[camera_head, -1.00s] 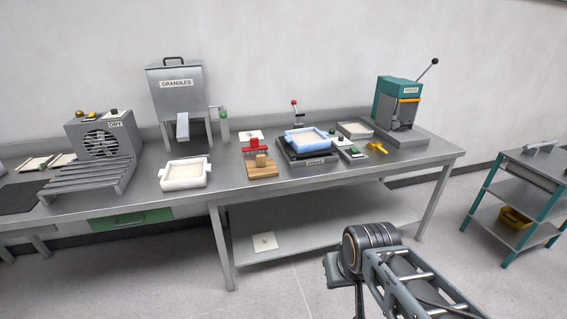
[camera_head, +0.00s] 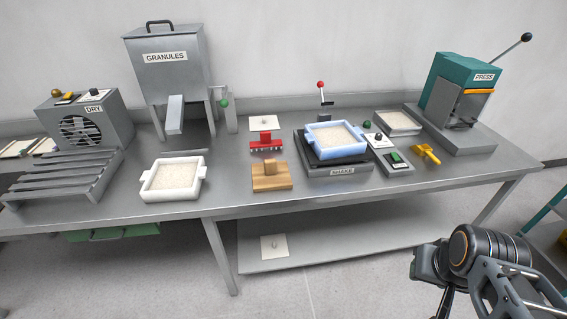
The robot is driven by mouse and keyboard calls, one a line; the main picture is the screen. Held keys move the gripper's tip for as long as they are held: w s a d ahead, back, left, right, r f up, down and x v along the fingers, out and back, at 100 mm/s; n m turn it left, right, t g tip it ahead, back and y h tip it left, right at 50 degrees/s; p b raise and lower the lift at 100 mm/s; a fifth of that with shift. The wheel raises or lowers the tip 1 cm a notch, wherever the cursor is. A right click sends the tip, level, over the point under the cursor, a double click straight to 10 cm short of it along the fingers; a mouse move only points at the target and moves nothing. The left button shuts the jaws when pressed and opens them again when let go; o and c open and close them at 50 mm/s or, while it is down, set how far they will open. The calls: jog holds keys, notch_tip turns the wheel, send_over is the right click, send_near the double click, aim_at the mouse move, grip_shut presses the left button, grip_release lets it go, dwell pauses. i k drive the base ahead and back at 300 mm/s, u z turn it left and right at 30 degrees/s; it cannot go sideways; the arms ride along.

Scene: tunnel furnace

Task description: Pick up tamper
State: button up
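The tamper appears to be the wooden block with a raised grip (camera_head: 271,176). It lies flat on the steel workbench (camera_head: 228,203), near its front edge and left of the shaker. Nothing touches it. My gripper (camera_head: 428,268) is at the lower right, in front of the bench and well away from the block. Its fingers are not clear enough to tell whether they are open or shut.
A red toothed tool (camera_head: 266,142) lies just behind the block. A blue-framed tray (camera_head: 336,139) sits on the shaker (camera_head: 340,171) to its right. A white tray of granules (camera_head: 173,179) stands to its left. A yellow tool (camera_head: 426,153) lies near the press (camera_head: 463,90).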

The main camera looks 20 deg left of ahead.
aim_at(272, 175)
jog(key=u, duration=0.3)
jog(key=i, duration=0.75)
jog(key=u, duration=1.2)
jog(key=i, duration=0.5)
jog(key=u, duration=0.45)
